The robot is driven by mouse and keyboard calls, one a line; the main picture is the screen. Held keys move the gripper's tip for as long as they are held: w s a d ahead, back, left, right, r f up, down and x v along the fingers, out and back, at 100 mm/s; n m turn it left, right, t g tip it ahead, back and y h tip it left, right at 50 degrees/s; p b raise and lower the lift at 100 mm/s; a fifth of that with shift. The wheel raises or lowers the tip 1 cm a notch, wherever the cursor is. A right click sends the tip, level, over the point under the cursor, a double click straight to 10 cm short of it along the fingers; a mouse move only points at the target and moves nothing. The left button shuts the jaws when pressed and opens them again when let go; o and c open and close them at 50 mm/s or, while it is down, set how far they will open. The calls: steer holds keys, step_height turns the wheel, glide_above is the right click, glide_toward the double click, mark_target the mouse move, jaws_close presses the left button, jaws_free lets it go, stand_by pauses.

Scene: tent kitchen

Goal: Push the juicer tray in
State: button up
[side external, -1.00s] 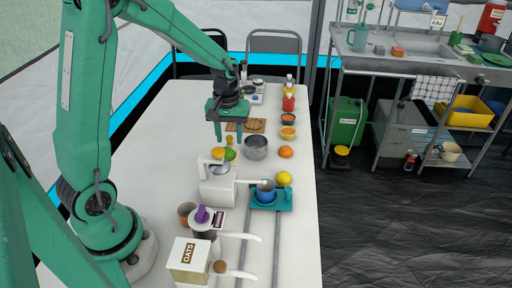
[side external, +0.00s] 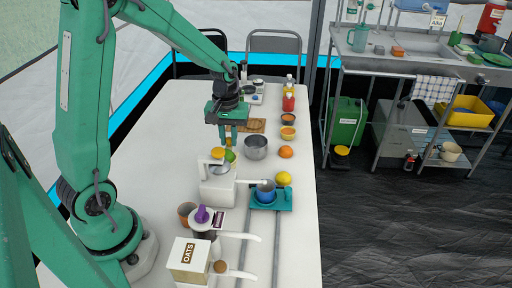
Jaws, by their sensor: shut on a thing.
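The white juicer (side external: 217,190) stands mid-table, with its spout pointing right. The teal tray (side external: 256,206) lies at the right of the juicer, near the table's right edge, at the far end of two grey rails (side external: 276,250). A blue cup (side external: 266,192) stands on the tray under the spout. My gripper (side external: 228,143) is behind the juicer, away from the tray, pointing down. Its fingers are shut on a small orange-yellow thing (side external: 229,142), mostly hidden between them; I cannot tell what it is.
Yellow and green fruit (side external: 230,155) lie by the juicer's top. A metal pot (side external: 256,148), an orange (side external: 285,152) and a lemon (side external: 284,179) stand behind the tray. An oats box (side external: 189,259) and a purple-topped jug (side external: 203,222) stand in front.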

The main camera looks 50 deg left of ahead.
steer(key=shift+s+d, duration=2.4)
steer(key=shift+d, duration=0.05)
steer(key=o, duration=0.8)
steer(key=shift+r, duration=0.15)
steer(key=shift+r, duration=3.35)
steer(key=shift+s+r, duration=0.1)
